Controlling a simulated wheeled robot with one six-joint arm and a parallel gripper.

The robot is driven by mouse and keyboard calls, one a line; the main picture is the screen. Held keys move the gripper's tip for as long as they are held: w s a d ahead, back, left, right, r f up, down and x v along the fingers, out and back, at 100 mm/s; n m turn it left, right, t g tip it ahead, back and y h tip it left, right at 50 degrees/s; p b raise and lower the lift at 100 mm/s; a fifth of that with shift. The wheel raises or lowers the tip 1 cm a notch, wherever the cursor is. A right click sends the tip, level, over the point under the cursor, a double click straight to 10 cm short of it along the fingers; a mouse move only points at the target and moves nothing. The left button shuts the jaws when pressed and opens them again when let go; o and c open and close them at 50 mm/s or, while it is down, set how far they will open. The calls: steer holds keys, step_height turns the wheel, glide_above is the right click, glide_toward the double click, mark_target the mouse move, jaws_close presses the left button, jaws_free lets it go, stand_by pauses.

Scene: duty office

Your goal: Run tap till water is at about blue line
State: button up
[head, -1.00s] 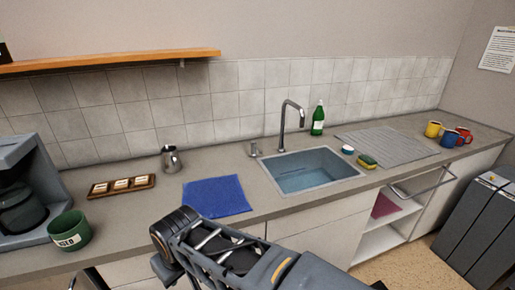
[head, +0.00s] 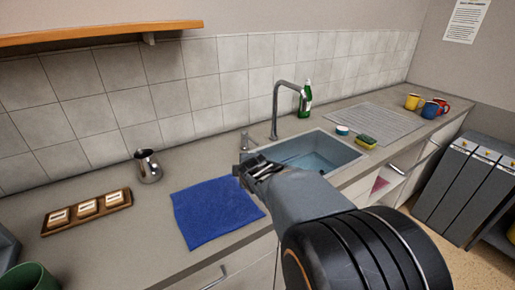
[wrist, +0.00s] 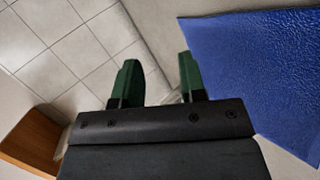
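The grey tap (head: 275,112) with its curved spout stands behind the sink. A small upright metal fitting (head: 244,141) stands just left of it; I cannot tell whether it is the tap's lever. The sink (head: 347,168) is set into the counter, and its inside looks bluish; I cannot make out a water level, a blue line or a running stream. My gripper (head: 250,168) is over the counter at the sink's left edge, hiding part of it. In the wrist view my gripper (wrist: 158,78) has its two green fingers apart with nothing between them.
A blue cloth (head: 215,212) lies left of the sink. A metal jug (head: 148,168) and a wooden tray (head: 88,212) are further left. A green bottle (head: 305,100), a sponge (head: 366,142) and a drying mat (head: 375,122) are around the sink's back and right. A shelf (head: 90,34) hangs above.

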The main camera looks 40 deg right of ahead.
steer(key=w+d+f+n+t+b, duration=0.2)
steer(key=w+d+n+t, duration=0.15)
steer(key=d+n, duration=0.4)
steer(key=n+t+y+b, duration=0.2)
steer(key=n+t, duration=0.1)
steer(key=n, duration=0.8)
glide_toward(255, 142)
steer(key=s, duration=0.1)
steer(key=s+f, duration=0.1)
steer(key=shift+s, duration=0.3)
steer(key=shift+s+d+f+n+t+y, duration=0.15)
steer(key=shift+n+t+y, duration=0.1)
steer(key=shift+n, duration=0.3)
steer(key=shift+w+d+n+t+y, duration=0.1)
steer(key=shift+d+n+t+y, duration=0.15)
steer(key=shift+n, duration=0.25)
steer(key=shift+w, duration=0.3)
steer(key=w, duration=0.4)
steer(key=w+p, duration=0.1)
steer(key=w, duration=0.3)
steer(key=w+p, duration=0.1)
steer(key=w, duration=0.3)
steer(key=shift+w+d, duration=0.35)
steer(key=shift+d, duration=0.05)
steer(key=shift+c, duration=0.2)
jaws_close()
